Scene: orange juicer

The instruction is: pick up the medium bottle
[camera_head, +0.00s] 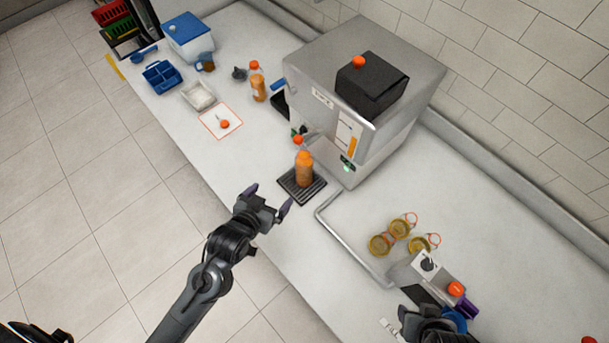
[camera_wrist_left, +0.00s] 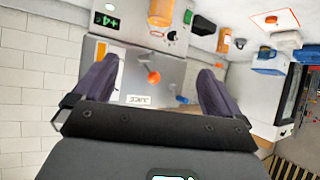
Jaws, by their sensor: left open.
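An orange juice bottle (camera_head: 304,172) with an orange cap stands upright on the black drip tray (camera_head: 287,184) in front of the juicer. Part of an orange bottle shows at the top edge of the wrist view (camera_wrist_left: 161,12). A second juice bottle (camera_head: 257,84) stands farther back, left of the juicer; the labels do not show which is medium. My left gripper (camera_head: 268,198) is open and empty, just left of and nearer than the tray, apart from the bottle. Its purple fingers show in the wrist view (camera_wrist_left: 157,75). My right gripper (camera_head: 437,318) is partly cut off at the lower right.
The steel juicer (camera_head: 335,90) stands behind the tray. A metal rail (camera_head: 350,240) and several glass jars (camera_head: 399,228) lie to the right. A white card (camera_head: 221,121), blue caddy (camera_head: 162,76) and blue-lidded box (camera_head: 190,40) are at the back left.

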